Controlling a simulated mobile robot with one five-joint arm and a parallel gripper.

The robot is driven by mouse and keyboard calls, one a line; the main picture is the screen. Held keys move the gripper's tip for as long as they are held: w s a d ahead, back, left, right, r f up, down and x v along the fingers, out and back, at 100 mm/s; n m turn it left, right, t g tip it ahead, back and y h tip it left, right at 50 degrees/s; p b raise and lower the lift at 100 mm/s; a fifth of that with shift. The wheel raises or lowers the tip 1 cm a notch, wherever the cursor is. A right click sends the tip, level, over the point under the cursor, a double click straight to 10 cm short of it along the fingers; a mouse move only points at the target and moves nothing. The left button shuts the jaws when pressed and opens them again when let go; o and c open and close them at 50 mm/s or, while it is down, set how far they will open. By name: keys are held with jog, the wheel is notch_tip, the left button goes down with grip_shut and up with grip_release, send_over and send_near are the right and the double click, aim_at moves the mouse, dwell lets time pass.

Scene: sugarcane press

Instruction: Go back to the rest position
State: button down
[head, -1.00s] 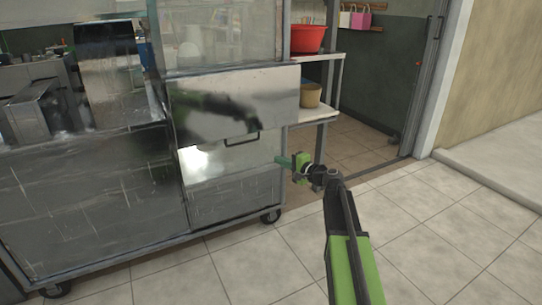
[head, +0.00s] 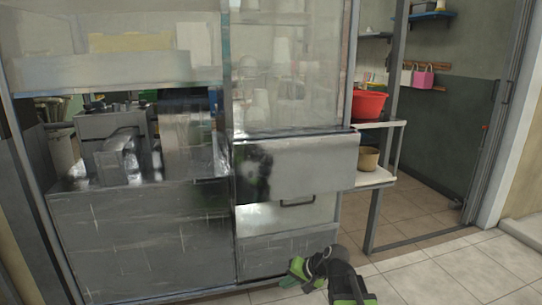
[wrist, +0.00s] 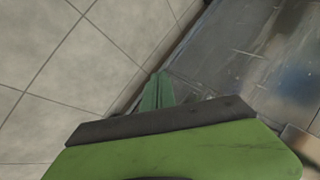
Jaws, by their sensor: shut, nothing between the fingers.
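My gripper (head: 288,282) is low in the head view, at the bottom edge, in front of the foot of the steel press cabinet (head: 140,235). It is shut and empty. In the wrist view its green fingers (wrist: 157,92) lie together and point at the tiled floor beside the cabinet's base. My arm is folded low, and most of it is outside the head view.
The cabinet has a drawer with a dark handle (head: 298,203). To its right a shelf rack holds a red basin (head: 368,105) and a tan pot (head: 368,159). Pale floor tiles (head: 440,265) are clear at the lower right.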

jog(key=s+d+f+n+g+h, duration=0.1)
jog(key=s+d+f+g+h, duration=0.15)
jog(key=s+d, duration=0.35)
jog(key=s+d+f+n+g+h, duration=0.2)
jog(key=s+d+h, duration=0.25)
jog(key=s, duration=0.25)
notch_tip(320, 180, up, 38)
jog(key=p, duration=3.8)
jog(key=shift+w+f, duration=0.15)
jog(key=shift+w, duration=0.05)
jog(key=shift+d, duration=0.1)
